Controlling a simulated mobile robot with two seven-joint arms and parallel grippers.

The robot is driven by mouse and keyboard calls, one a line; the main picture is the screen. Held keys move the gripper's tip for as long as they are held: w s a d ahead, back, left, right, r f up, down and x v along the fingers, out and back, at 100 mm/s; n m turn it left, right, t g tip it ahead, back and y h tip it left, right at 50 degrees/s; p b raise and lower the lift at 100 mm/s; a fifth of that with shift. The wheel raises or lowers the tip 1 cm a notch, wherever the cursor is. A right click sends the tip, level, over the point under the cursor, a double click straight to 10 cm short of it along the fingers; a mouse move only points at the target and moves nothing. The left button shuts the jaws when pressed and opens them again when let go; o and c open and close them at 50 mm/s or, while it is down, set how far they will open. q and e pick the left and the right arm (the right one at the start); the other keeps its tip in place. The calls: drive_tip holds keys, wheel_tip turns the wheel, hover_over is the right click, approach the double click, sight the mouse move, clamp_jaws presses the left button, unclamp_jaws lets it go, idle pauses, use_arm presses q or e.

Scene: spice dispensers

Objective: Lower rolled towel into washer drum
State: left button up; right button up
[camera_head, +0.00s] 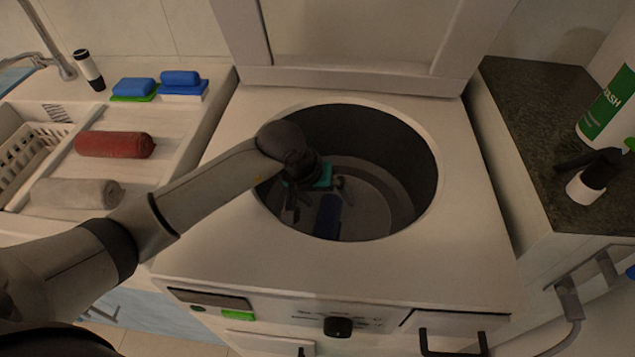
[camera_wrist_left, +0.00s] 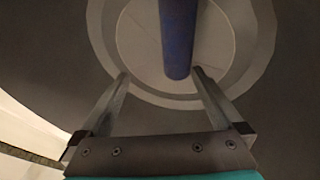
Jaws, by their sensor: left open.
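A blue rolled towel (camera_head: 329,215) is inside the washer drum (camera_head: 390,150), low near its bottom. In the left wrist view the blue towel (camera_wrist_left: 178,40) is seen lengthwise, its near end in line with the gap between the fingertips. My left gripper (camera_head: 315,196) reaches down through the round top opening and is open. Its fingers (camera_wrist_left: 161,73) show apart, with no visible contact on the towel. Whether the towel rests fully on the drum floor cannot be told. The washer lid (camera_head: 350,78) stands raised behind. My right gripper is not in view.
A red roll (camera_head: 115,144) and a grey roll (camera_head: 75,193) lie on the counter at left, near a dish rack (camera_head: 30,155) and sponges (camera_head: 180,85). A green-labelled bottle (camera_head: 608,108) stands on the dark counter (camera_head: 530,125) at right. The drum rim surrounds my arm.

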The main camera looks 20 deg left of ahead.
use_arm(q)
drive_tip(key=p+v, duration=0.2)
drive_tip(key=v, duration=1.2)
drive_tip(key=shift+r, duration=0.35)
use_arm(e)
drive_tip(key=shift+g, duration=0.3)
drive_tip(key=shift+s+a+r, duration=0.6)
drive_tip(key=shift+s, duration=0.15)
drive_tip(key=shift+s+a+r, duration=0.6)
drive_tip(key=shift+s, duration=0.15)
use_arm(q)
drive_tip(key=shift+p, duration=0.3)
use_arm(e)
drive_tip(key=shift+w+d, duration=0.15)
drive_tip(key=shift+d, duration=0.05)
